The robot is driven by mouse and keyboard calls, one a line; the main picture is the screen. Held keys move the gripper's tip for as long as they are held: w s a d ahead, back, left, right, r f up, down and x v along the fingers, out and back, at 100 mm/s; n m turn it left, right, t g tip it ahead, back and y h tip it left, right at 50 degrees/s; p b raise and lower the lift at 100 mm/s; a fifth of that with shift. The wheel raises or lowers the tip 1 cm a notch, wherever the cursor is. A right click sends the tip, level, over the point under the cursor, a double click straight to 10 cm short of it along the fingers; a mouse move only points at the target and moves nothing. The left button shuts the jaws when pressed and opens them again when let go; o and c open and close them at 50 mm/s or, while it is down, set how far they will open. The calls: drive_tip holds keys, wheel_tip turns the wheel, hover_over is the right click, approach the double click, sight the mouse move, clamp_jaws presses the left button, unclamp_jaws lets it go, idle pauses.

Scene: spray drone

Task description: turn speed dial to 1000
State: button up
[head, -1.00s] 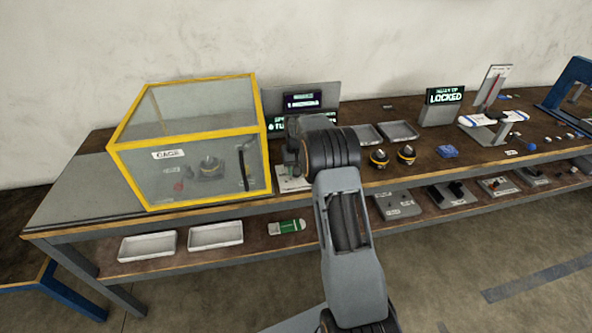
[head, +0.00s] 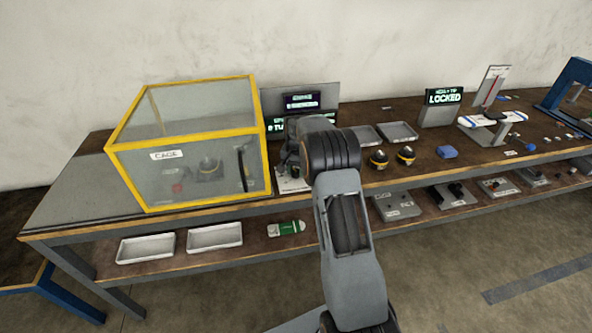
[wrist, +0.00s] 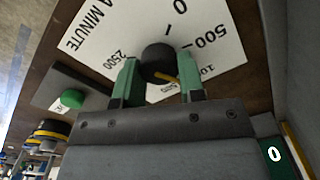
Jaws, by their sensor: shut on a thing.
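The speed dial is a black round knob (wrist: 158,60) on a white scale plate (wrist: 105,30) in the wrist view. The plate reads 0, 500, a partly hidden number starting with 10, and 2500. My gripper (wrist: 160,78) has its two green fingers on either side of the knob, shut on it. A yellow mark shows low on the knob, between the fingers. Its exact reading is unclear because the gripper hides part of the scale. In the head view my arm covers most of the dial; the plate's edge (head: 291,185) shows beside it.
A yellow-framed cage (head: 190,145) stands just left of the dial. Display screens (head: 302,102) stand behind it. A green button (wrist: 72,98) sits beside the scale plate. A green display (wrist: 275,154) reads 0. Trays (head: 398,132) and yellow-black parts (head: 379,158) lie to the right.

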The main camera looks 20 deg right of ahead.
sight(297, 173)
idle(0.3)
drive_tip(key=o, duration=0.9)
drive_tip(key=shift+r, duration=0.1)
wheel_tip(297, 173, up, 14)
drive_tip(key=shift+f, duration=0.15)
idle(0.4)
drive_tip(key=shift+s+a+r+n+t, duration=0.1)
drive_tip(key=shift+s+a+n+t, duration=0.5)
drive_tip(key=shift+s+a+n, duration=2.8)
drive_tip(key=shift+s+a+r+m+t, duration=0.1)
drive_tip(key=shift+s+a+m+t, duration=0.65)
drive_tip(key=shift+s, duration=6)
drive_tip(key=shift+s+a+r+n+t, duration=0.1)
drive_tip(key=shift+s+a+n+t, duration=0.35)
drive_tip(key=shift+s+a+n, duration=3)
